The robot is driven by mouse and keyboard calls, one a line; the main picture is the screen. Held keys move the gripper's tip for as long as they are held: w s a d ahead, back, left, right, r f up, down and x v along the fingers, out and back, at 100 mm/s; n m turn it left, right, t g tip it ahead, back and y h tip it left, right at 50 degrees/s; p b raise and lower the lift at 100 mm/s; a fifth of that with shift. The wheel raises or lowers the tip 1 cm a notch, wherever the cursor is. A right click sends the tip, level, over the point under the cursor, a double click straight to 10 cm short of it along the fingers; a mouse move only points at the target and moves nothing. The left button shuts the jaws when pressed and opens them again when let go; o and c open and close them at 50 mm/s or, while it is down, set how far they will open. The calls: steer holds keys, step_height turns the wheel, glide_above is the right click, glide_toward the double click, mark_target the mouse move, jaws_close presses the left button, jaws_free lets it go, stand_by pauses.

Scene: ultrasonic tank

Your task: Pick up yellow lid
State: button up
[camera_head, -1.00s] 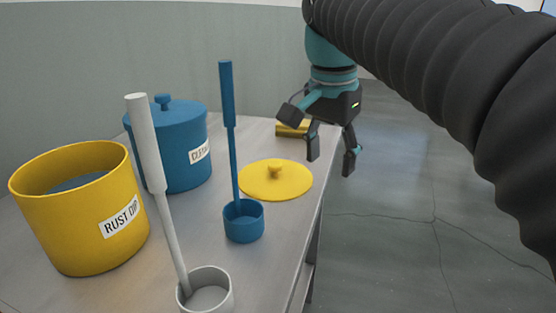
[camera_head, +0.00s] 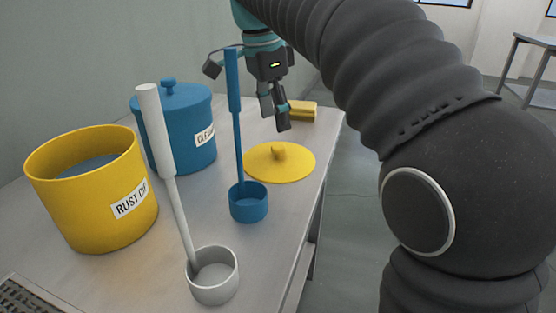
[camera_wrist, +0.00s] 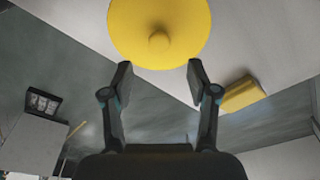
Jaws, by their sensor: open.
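The yellow lid (camera_head: 290,168), a flat disc with a small knob in the middle, lies on the table near its right edge. My gripper (camera_head: 276,122) hangs above the lid and a little beyond its knob, pointing down, apart from it. In the wrist view the lid (camera_wrist: 158,28) is at the top, past the fingertips. There my gripper (camera_wrist: 160,72) shows its two fingers spread with nothing between them.
A blue ladle (camera_head: 248,204) stands close in front of the lid and a white ladle (camera_head: 213,278) nearer. An open yellow "RUST DIP" pot (camera_head: 85,210) and a lidded blue pot (camera_head: 180,130) stand left. A yellow block (camera_head: 302,111) lies behind the lid.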

mark_target(278, 146)
steer(key=shift+w+d+f+b, duration=0.1)
steer(key=shift+d+f+b, duration=0.1)
steer(key=shift+f, duration=1.1)
steer(key=shift+s+d+f+b, duration=0.1)
steer(key=shift+f+b, duration=0.1)
steer(key=shift+f, duration=1.05)
steer(key=shift+w+d+f+b, duration=0.1)
steer(key=shift+f+b, duration=0.1)
steer(key=shift+f, duration=1.1)
steer(key=shift+c, duration=0.2)
jaws_close()
